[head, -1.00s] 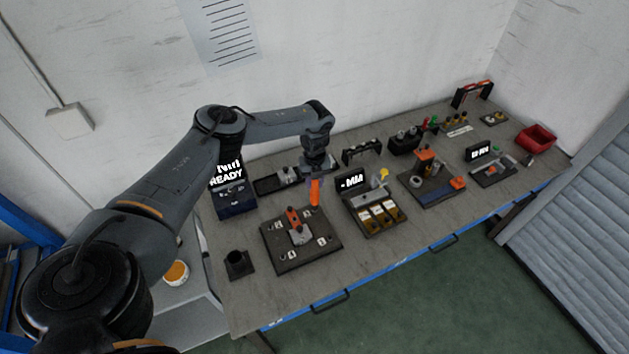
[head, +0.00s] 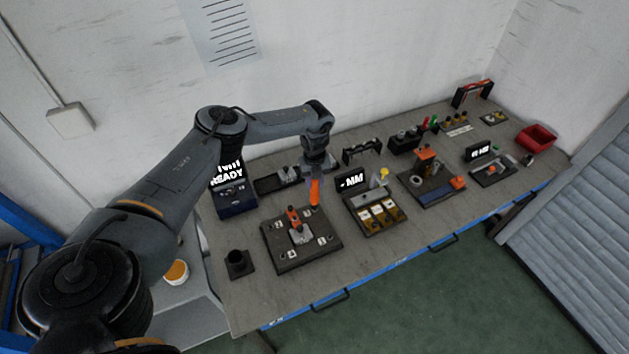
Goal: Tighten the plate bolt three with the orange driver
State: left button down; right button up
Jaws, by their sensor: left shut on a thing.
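My left gripper (head: 315,174) points down over the bench and is shut on the orange driver (head: 314,192). The driver hangs upright with its lower end at the far right corner of the dark plate fixture (head: 278,258). I cannot tell whether its tip touches a bolt there. The bolts are too small to make out clearly. My right gripper is not in view.
A display box reading READY (head: 234,198) stands left of the driver. A display reading NM (head: 352,181) with a bin tray (head: 372,227) stands close on the right. A black cup (head: 237,262) sits front left. The bench front edge is clear.

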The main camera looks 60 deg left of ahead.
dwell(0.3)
pick_arm(q)
jog(key=shift+f+b, duration=0.4)
jog(key=shift+f, duration=0.15)
dwell(0.3)
jog(key=shift+f, duration=0.35)
dwell(0.3)
jog(key=shift+a+f+b, duration=0.1)
jog(key=shift+f+b, duration=0.15)
jog(key=shift+b, duration=0.1)
dwell(1.1)
jog(key=shift+r+p, duration=2.35)
jog(key=shift+r, duration=0.25)
